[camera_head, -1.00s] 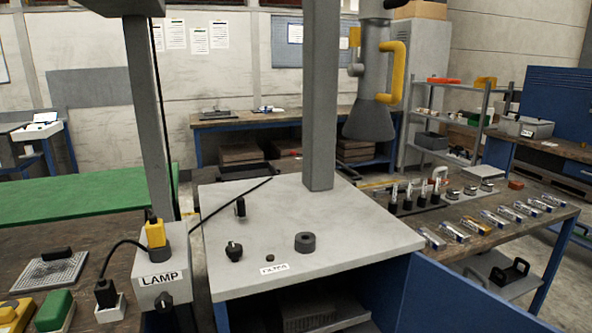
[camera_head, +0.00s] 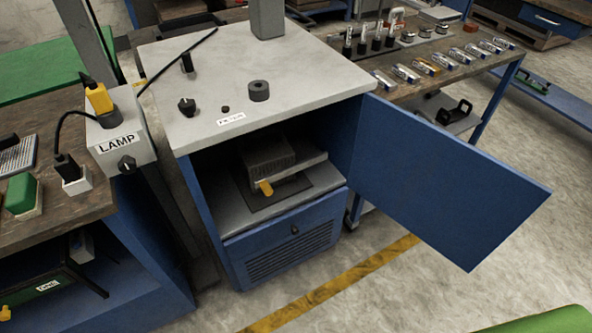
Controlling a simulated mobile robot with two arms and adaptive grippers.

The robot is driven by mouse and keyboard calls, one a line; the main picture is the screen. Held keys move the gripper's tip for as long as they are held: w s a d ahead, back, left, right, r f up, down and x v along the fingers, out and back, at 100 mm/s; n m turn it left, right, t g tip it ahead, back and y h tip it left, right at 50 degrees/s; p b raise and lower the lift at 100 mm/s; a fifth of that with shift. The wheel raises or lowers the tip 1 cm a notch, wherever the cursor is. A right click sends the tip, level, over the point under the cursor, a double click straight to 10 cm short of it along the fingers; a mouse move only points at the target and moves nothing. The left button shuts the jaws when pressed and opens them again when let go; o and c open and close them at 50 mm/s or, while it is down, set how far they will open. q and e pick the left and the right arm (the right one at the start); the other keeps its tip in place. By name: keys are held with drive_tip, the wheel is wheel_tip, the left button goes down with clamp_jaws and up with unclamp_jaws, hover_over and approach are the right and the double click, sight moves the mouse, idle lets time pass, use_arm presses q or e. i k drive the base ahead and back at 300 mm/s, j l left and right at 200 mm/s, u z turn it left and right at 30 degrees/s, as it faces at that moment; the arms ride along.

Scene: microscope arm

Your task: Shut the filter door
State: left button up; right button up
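The filter cabinet has a pale top (camera_head: 290,75) with a small label on its front edge, partly too small to read. Its blue door (camera_head: 435,175) stands wide open, swung out to the right on the cabinet's right side. Inside the open compartment is a grey filter unit (camera_head: 268,157) with a yellow handle (camera_head: 264,187) on a pale shelf. Below is a blue drawer front (camera_head: 290,240) with a dark knob and vent slots. Neither of my grippers is in view.
A lamp box (camera_head: 125,140) stands left of the cabinet beside a wooden bench (camera_head: 60,215). A bench with small parts (camera_head: 470,75) is behind the door. The floor (camera_head: 400,290) in front is clear, with a yellow line. A green surface (camera_head: 550,322) shows at bottom right.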

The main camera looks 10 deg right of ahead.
sight(464, 202)
drive_tip(key=k, duration=0.25)
drive_tip(key=k+j+u, duration=0.1)
drive_tip(key=k+u, duration=0.2)
drive_tip(key=k, duration=0.2)
drive_tip(key=k+j+u, duration=0.2)
drive_tip(key=k+u, duration=0.15)
drive_tip(key=k, duration=0.15)
drive_tip(key=l+u, duration=0.7)
drive_tip(key=l, duration=0.2)
drive_tip(key=l+u, duration=0.3)
drive_tip(key=l, duration=0.15)
drive_tip(key=k+l, duration=0.1)
drive_tip(key=l, duration=0.5)
drive_tip(key=k+l, duration=0.1)
drive_tip(key=l, duration=0.45)
drive_tip(key=k+l, duration=0.1)
drive_tip(key=l, duration=1.1)
drive_tip(key=k+l, duration=0.15)
drive_tip(key=l, duration=0.4)
drive_tip(key=k+l, duration=0.1)
drive_tip(key=l, duration=0.5)
drive_tip(key=k+l, duration=0.1)
drive_tip(key=l, duration=0.5)
